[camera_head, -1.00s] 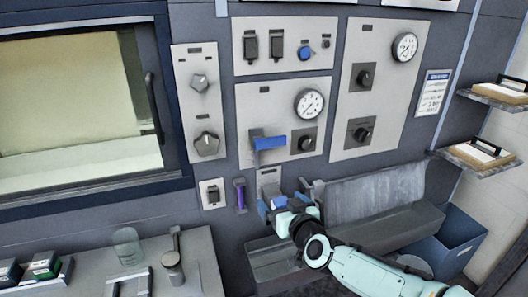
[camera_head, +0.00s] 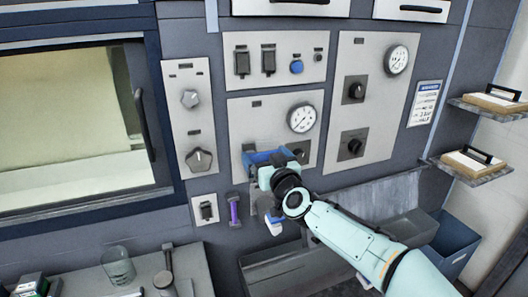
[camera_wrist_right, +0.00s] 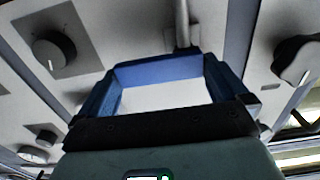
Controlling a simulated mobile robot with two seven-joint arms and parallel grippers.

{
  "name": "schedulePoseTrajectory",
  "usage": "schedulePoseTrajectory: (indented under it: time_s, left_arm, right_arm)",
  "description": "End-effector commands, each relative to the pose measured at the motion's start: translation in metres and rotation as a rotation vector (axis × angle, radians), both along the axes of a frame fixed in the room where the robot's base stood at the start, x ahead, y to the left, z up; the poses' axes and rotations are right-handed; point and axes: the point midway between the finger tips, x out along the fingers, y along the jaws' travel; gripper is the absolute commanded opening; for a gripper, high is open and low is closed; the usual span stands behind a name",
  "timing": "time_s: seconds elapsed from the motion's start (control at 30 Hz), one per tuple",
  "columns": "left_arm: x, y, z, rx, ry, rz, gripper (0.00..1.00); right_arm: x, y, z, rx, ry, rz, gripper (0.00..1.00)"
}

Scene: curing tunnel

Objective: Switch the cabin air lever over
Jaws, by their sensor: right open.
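The lever with a blue handle is on the middle wall panel (camera_head: 234,112), below and left of a round gauge (camera_head: 301,118). My right gripper (camera_head: 266,163) is raised in front of it and covers most of it in the head view. In the right wrist view, the blue handle (camera_wrist_right: 157,69) spans the gap between the two blue-padded fingers of my right gripper (camera_wrist_right: 162,85). The fingers are open, and I cannot tell whether they touch the handle. My left gripper is not in view.
Knobs (camera_head: 190,98) sit on the narrow panel to the left, and switches (camera_head: 268,60) above. A purple handle (camera_head: 234,210) hangs below left. A grey trough (camera_head: 385,197) and a blue bin (camera_head: 458,240) are to the right. A glass (camera_head: 118,267) stands on the lower left counter.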

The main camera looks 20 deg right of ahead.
Motion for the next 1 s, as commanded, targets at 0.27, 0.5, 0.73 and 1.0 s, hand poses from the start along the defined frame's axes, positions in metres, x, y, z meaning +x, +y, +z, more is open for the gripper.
schedulePoseTrajectory:
  time_s: [0.27, 0.5, 0.73, 1.0]
  left_arm:
    - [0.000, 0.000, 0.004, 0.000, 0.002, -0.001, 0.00]
    - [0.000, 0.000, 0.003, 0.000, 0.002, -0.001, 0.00]
    - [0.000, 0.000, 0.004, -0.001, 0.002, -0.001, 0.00]
    - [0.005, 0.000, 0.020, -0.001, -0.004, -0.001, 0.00]
  right_arm:
    - [0.014, -0.001, 0.000, 0.001, 0.001, 0.001, 1.00]
    - [0.014, -0.001, -0.001, 0.001, 0.001, 0.000, 0.87]
    - [0.014, -0.001, 0.000, -0.001, 0.001, 0.000, 0.44]
    - [0.028, 0.001, 0.005, -0.064, 0.004, 0.002, 0.44]
